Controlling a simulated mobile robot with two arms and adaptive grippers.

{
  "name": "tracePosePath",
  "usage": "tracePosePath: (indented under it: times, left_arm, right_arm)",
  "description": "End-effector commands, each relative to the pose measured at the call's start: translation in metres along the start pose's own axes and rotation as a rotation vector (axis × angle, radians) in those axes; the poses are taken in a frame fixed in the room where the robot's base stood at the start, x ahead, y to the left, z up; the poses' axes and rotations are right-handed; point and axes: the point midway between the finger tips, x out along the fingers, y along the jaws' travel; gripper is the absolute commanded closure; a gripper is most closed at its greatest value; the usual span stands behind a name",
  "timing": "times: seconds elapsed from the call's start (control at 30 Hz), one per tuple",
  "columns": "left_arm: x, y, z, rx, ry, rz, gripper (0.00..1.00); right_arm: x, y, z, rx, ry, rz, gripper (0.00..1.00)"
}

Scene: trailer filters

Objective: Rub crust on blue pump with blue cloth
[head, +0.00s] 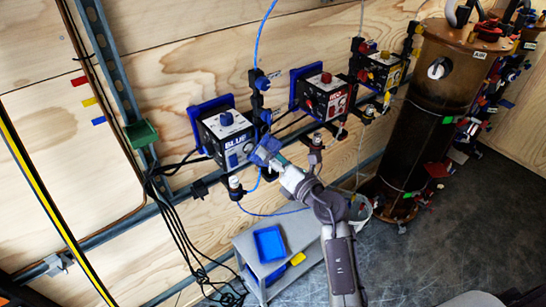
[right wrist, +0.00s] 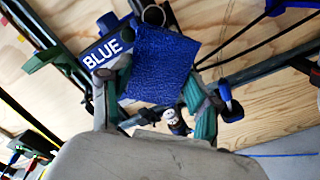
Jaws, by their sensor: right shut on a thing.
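The blue pump (head: 224,136) is a white and black box with a blue knob and a "BLUE" label, mounted on the wooden wall. My right gripper (head: 272,152) is just to the right of the pump's front. It is shut on the blue cloth (head: 264,148). In the right wrist view the cloth (right wrist: 158,65) hangs square between the greenish fingers, beside the "BLUE" label (right wrist: 108,48) and covering part of the pump. I cannot tell whether the cloth touches the pump. No crust can be made out. My left gripper is not in view.
A red pump (head: 323,96) and a yellow pump (head: 381,71) are mounted farther right. Fittings and a blue tube (head: 258,42) surround the blue pump. A grey cart (head: 244,246) with a blue tray (head: 269,243) stands below. A brown tank (head: 428,118) stands right; floor there is open.

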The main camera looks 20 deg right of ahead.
Motion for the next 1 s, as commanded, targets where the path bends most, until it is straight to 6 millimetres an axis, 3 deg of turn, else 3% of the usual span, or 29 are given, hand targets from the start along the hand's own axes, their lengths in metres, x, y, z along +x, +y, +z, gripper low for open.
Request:
tracePosePath:
  times: [1.0]
  left_arm:
    - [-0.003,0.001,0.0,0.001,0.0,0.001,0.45]
  right_arm:
    - [0.015,0.0,0.001,0.0,-0.001,0.0,0.66]
